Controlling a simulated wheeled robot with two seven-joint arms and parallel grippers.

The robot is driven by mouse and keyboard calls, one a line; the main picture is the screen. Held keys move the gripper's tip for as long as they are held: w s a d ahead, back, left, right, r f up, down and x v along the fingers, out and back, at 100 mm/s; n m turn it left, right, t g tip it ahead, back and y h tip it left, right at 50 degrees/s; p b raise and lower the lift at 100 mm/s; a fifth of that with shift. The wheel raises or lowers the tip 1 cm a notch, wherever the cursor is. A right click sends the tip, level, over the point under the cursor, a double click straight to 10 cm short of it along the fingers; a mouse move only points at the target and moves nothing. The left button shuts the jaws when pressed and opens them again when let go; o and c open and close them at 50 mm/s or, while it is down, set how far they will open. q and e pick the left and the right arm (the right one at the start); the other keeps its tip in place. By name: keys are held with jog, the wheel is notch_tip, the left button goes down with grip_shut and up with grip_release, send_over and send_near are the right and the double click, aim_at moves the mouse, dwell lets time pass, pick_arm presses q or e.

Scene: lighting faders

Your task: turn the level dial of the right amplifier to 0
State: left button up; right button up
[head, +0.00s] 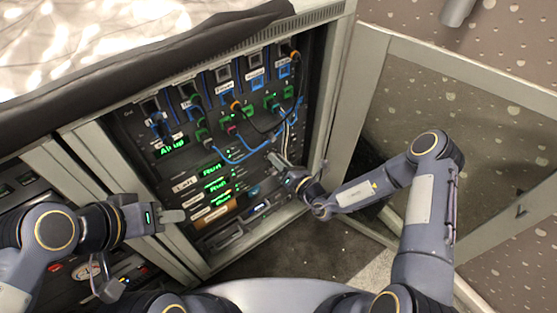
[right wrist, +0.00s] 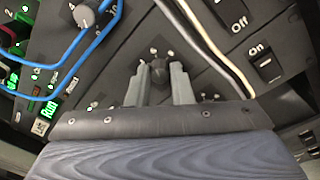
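In the right wrist view, a dark dial (right wrist: 158,72) stands on a dark panel, with small light marks around it. The dial's label and exact setting are not readable. A larger grey dial (right wrist: 83,15) sits at the upper left of the wrist view. My left gripper (head: 172,215) looks shut and empty in front of the rack's lower left.
Blue cables (right wrist: 90,50) and pale cables (right wrist: 205,40) run close to my right gripper. On and Off switches (right wrist: 265,62) are on the right. The rack (head: 135,120) has green displays (head: 213,170); an open door (head: 440,130) stands to the right.

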grip_shut()
jog(key=shift+s+a+f+n+t+h+p, duration=0.1)
jog(key=shift+n+t+h+p, duration=0.2)
jog(key=shift+n+p, duration=3.7)
jog(key=shift+s+a+r+n+t+h+p, duration=0.1)
jog(key=shift+n+h+p, duration=0.95)
jog(key=shift+n, duration=5.15)
jog(key=shift+s+a+f+n+t+y+p, duration=0.1)
jog(key=shift+n+t+y+p, duration=0.15)
jog(key=shift+n+p, duration=4.05)
jog(key=shift+n+b, duration=0.85)
jog(key=shift+n, duration=0.15)
